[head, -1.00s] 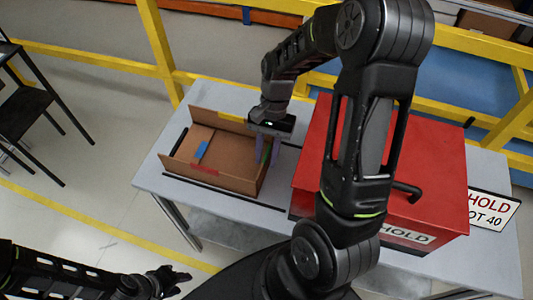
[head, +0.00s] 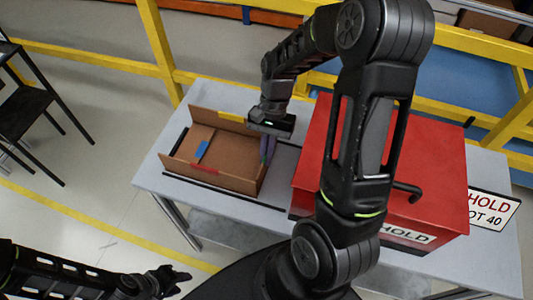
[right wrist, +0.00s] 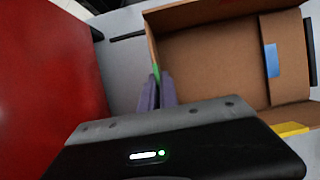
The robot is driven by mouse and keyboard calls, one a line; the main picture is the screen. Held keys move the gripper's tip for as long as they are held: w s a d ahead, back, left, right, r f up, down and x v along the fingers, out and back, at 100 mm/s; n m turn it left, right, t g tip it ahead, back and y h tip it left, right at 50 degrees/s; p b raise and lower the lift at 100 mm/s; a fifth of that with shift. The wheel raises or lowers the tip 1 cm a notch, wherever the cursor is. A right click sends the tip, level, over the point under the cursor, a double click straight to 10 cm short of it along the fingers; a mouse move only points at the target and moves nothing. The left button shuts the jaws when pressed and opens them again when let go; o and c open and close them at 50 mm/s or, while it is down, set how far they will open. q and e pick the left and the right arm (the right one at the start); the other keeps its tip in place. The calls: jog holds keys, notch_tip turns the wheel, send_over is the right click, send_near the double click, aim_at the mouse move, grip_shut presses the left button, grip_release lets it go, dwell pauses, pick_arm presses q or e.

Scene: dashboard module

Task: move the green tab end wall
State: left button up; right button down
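An open cardboard box (head: 227,165) lies on the grey table. Its green tab end wall is at the right end; in the right wrist view the green tab (right wrist: 156,73) shows right at my fingertips, and the wall looks roughly edge-on. My right gripper (head: 267,150) points down over that end. Its purple fingers (right wrist: 157,92) are close together, one on each side of the wall, and appear shut on it. They hide much of the wall in the head view. My left gripper (head: 172,279) hangs at the lower left, away from the table; its opening is unclear.
The box has a blue tab (head: 201,150) on its left panel, a yellow tab (head: 231,117) at the back and a red tab (head: 204,170) in front. A large red case (head: 430,165) stands close on the right. A HOLD sign (head: 492,209) is beyond it.

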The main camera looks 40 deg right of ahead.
dwell(0.9)
jog(key=shift+w+a+r+g+h+p, duration=0.15)
jog(key=shift+w+a+g+h+p, duration=0.2)
jog(key=shift+g+p, duration=0.25)
jog(key=shift+w+a+g+h+p, duration=0.15)
jog(key=shift+w+g+h+p, duration=0.1)
jog(key=shift+w+g+p, duration=0.15)
jog(key=shift+w+a+f+m+g+h+p, duration=0.15)
jog(key=shift+w+a+f+m+g+h, duration=0.15)
jog(key=shift+g, duration=0.3)
jog(key=shift+w+a+f+m+g+h+p, duration=0.15)
jog(key=shift+w+m+g+h+p, duration=0.1)
jog(key=shift+w+g+h, duration=0.25)
jog(key=shift+w+a+f+m+g+h+p, duration=0.15)
jog(key=shift+a+f+m+g+h, duration=0.15)
jog(key=shift+g, duration=0.4)
jog(key=c, duration=1.6)
grip_release()
jog(key=shift+d, duration=0.1)
jog(key=shift+r, duration=0.15)
